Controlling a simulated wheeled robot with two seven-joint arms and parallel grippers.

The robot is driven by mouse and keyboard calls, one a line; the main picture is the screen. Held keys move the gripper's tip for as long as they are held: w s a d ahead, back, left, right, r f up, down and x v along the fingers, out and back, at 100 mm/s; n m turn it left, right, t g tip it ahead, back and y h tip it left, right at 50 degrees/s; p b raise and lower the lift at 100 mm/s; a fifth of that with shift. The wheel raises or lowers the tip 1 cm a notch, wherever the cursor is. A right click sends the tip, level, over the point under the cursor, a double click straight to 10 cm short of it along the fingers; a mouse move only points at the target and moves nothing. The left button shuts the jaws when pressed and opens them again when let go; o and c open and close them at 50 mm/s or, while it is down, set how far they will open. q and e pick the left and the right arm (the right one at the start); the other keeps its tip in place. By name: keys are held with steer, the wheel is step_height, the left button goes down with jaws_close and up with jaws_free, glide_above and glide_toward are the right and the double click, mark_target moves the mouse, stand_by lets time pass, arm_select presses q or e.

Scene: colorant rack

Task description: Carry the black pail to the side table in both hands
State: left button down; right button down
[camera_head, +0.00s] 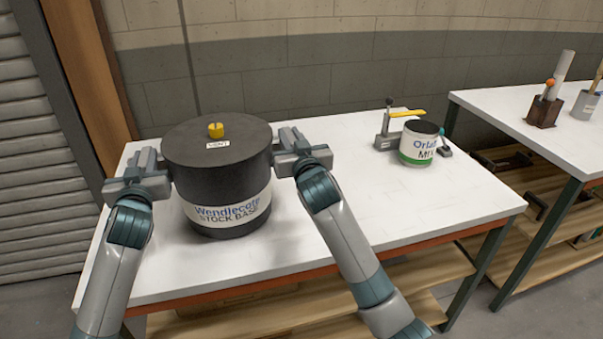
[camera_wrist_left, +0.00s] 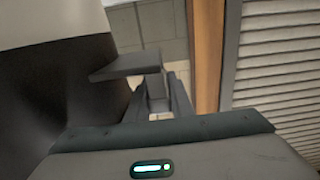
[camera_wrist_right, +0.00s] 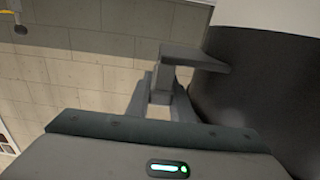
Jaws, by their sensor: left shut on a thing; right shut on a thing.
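The black pail (camera_head: 222,178) has a yellow knob and a VENT label on its lid, and a white label reading "Wendlecote STOCK BASE". It is upright over the left part of a white-topped table (camera_head: 350,225); I cannot tell whether its base touches the top. My left gripper (camera_head: 148,180) is shut on the pail's left side, and my right gripper (camera_head: 292,158) on its right side. The pail's dark wall also shows in the left wrist view (camera_wrist_left: 60,95) and the right wrist view (camera_wrist_right: 265,80). The gripped parts are mostly hidden by the jaws.
A small "Orlan" can (camera_head: 418,146) with a green band stands beside a grey stand with a yellow lever (camera_head: 403,114) at the table's back right. A second white table (camera_head: 545,130) at the right, across a gap, bears holders. A wall (camera_head: 290,75) is behind.

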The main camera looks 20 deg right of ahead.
arm_select(q)
steer(key=shift+f+b, duration=0.25)
steer(key=shift+b, duration=0.05)
arm_select(e)
steer(key=shift+f, duration=0.3)
arm_select(q)
steer(key=c, duration=1.6)
jaws_free()
arm_select(e)
steer(key=c, duration=1.6)
jaws_free()
arm_select(q)
steer(key=shift+o, duration=0.2)
steer(key=shift+s, duration=0.1)
arm_select(e)
steer(key=shift+o, duration=0.2)
steer(key=shift+s+r, duration=0.1)
arm_select(q)
steer(key=s, duration=1.2)
steer(key=shift+d, duration=0.1)
arm_select(e)
steer(key=s, duration=1.2)
steer(key=shift+d, duration=0.1)
